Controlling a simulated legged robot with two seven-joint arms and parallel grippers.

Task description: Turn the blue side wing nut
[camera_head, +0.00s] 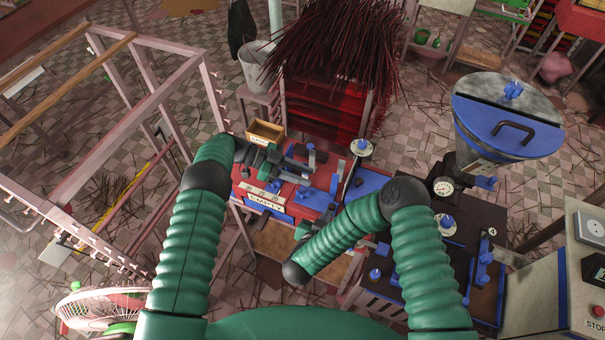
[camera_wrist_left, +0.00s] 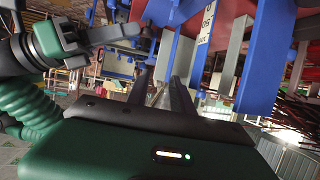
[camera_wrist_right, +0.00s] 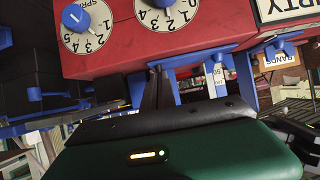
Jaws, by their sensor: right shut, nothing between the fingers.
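The red and blue extruder (camera_head: 287,195) stands ahead with several blue fittings; I cannot tell which one is the side wing nut. My right gripper (camera_wrist_right: 157,82) is shut and empty, just below the red dial panel (camera_wrist_right: 120,45). It also shows in the left wrist view (camera_wrist_left: 120,33). My forearm partly hides it from the head.
A small wooden box (camera_head: 265,131) sits behind the extruder. A rack (camera_head: 150,95) stands left, a blue-lidded hopper (camera_head: 508,120) right, and a dark table with blue fittings (camera_head: 470,255) at lower right. Dark red sticks (camera_head: 335,40) are heaped behind.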

